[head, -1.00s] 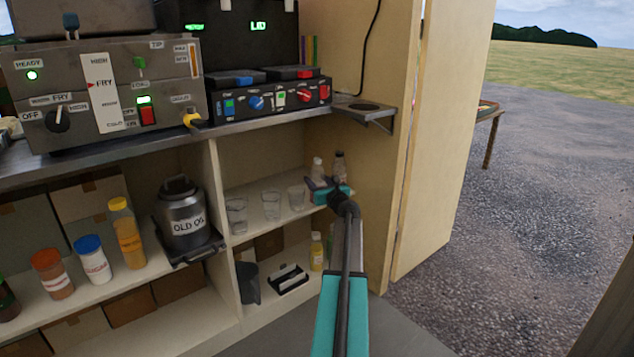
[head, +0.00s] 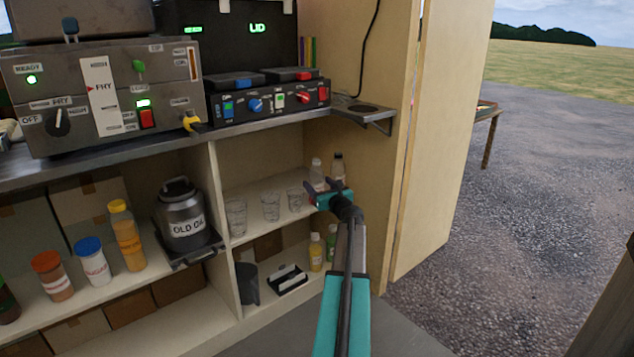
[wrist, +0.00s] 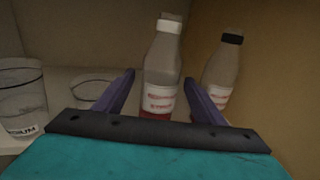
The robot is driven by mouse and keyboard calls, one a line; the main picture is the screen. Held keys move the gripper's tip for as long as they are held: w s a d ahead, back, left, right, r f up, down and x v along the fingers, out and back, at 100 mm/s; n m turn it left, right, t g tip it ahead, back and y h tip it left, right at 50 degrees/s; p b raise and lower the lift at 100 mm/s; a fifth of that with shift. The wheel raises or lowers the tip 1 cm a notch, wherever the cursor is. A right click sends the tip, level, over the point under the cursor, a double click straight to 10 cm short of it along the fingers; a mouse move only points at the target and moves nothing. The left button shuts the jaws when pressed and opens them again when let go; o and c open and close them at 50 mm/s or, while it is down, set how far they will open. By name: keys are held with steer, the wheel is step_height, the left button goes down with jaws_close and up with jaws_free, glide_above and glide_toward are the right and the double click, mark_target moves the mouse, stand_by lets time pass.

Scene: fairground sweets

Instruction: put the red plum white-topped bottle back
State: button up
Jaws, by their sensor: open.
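The white-topped bottle (head: 316,172) stands upright at the right end of the glasses shelf, partly hidden by my gripper (head: 326,187). In the wrist view the bottle (wrist: 161,68) is clear with a white cap, a white label with red print and red at its bottom. My gripper (wrist: 159,77) is open, its purple fingers to the left and right of the bottle in the picture. I cannot tell whether they touch it. A similar black-capped bottle (wrist: 222,62) stands just right of the right finger, and also shows in the head view (head: 339,163).
Several clear glasses (head: 270,205) stand left of the bottle, one close by in the wrist view (wrist: 22,95). A wooden side wall (head: 375,170) is close on the right. The lower shelf holds a yellow bottle (head: 316,252), a green bottle (head: 331,243) and a dark bin (head: 247,283).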

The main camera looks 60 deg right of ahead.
steer(key=p+v, duration=0.2)
steer(key=v, duration=0.7)
steer(key=shift+s+a, duration=0.1)
stand_by(0.6)
